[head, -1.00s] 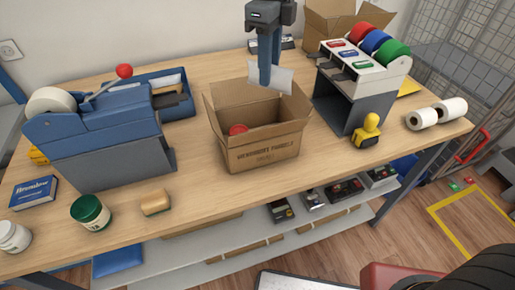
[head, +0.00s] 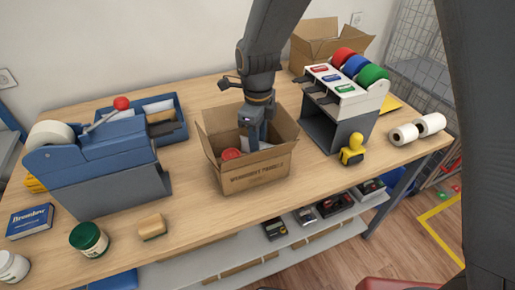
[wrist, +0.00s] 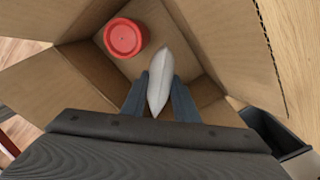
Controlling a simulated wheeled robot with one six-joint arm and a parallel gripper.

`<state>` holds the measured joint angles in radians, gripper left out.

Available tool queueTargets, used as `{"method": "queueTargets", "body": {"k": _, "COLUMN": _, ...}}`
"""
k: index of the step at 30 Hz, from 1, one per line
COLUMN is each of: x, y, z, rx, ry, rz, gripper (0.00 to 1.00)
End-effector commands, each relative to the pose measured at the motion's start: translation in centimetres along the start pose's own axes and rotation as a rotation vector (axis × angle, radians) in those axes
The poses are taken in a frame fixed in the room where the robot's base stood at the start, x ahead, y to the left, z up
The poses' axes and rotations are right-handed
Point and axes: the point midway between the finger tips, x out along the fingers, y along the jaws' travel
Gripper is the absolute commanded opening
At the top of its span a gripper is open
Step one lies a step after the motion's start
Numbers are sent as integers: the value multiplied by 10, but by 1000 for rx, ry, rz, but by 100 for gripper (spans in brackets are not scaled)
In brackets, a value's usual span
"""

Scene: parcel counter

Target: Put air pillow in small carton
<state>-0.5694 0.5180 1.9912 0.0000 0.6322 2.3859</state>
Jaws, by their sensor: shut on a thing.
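The small carton (head: 257,178) stands open on the counter, flaps up, with printing on its front. A red round item (head: 231,154) lies inside it; it also shows in the wrist view (wrist: 124,38). My gripper (head: 252,142) points down into the carton. In the wrist view my gripper (wrist: 152,92) is shut on the white air pillow (wrist: 160,78), which is held on edge between the two fingers, inside the carton walls. In the head view only a bit of the pillow (head: 265,146) shows beside the fingers. I cannot tell whether it touches the carton's floor.
A blue tape machine (head: 95,150) stands left of the carton, with a blue tray (head: 165,121) behind it. A rack with colored rolls (head: 345,100) and a yellow stamp (head: 352,150) stand to the right. A sponge (head: 152,226) lies in front left.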

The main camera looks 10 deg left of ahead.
Motion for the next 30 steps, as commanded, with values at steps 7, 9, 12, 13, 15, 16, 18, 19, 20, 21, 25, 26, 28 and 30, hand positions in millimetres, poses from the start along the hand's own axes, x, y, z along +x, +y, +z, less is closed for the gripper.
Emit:
{"method": "queueTargets", "body": {"k": 7, "x": 29, "y": 0, "z": 0, "rx": 0, "ry": 1, "rz": 1, "gripper": 7}}
{"method": "queueTargets", "body": {"k": 9, "x": 31, "y": 0, "z": 0, "rx": 0, "ry": 0, "rz": 0, "gripper": 7}}
{"method": "queueTargets", "body": {"k": 12, "x": 31, "y": 0, "z": 0, "rx": 0, "ry": 0, "rz": 0, "gripper": 7}}
{"method": "queueTargets", "body": {"k": 13, "x": 31, "y": 0, "z": 0, "rx": 0, "ry": 0, "rz": 0, "gripper": 7}}
{"method": "queueTargets", "body": {"k": 15, "x": 31, "y": 0, "z": 0, "rx": 0, "ry": 0, "rz": 0, "gripper": 7}}
{"method": "queueTargets", "body": {"k": 16, "x": 31, "y": 0, "z": 0, "rx": 0, "ry": 0, "rz": 0, "gripper": 7}}
{"method": "queueTargets", "body": {"k": 18, "x": 33, "y": 0, "z": 0, "rx": 0, "ry": 0, "rz": 0, "gripper": 7}}
{"method": "queueTargets", "body": {"k": 19, "x": 34, "y": 0, "z": 0, "rx": 0, "ry": 1, "rz": 1, "gripper": 7}}
{"method": "queueTargets", "body": {"k": 20, "x": 33, "y": 0, "z": 0, "rx": 0, "ry": 0, "rz": 0, "gripper": 32}}
{"method": "queueTargets", "body": {"k": 21, "x": 33, "y": 0, "z": 0, "rx": 0, "ry": 0, "rz": 0, "gripper": 39}}
{"method": "queueTargets", "body": {"k": 25, "x": 33, "y": 0, "z": 0, "rx": 0, "ry": 0, "rz": 0, "gripper": 46}}
{"method": "queueTargets", "body": {"k": 26, "x": 33, "y": 0, "z": 0, "rx": 0, "ry": 0, "rz": 0, "gripper": 46}}
{"method": "queueTargets", "body": {"k": 28, "x": 33, "y": 0, "z": 0, "rx": 0, "ry": 0, "rz": 0, "gripper": 46}}
{"method": "queueTargets", "body": {"k": 30, "x": 33, "y": 0, "z": 0, "rx": 0, "ry": 0, "rz": 0, "gripper": 46}}
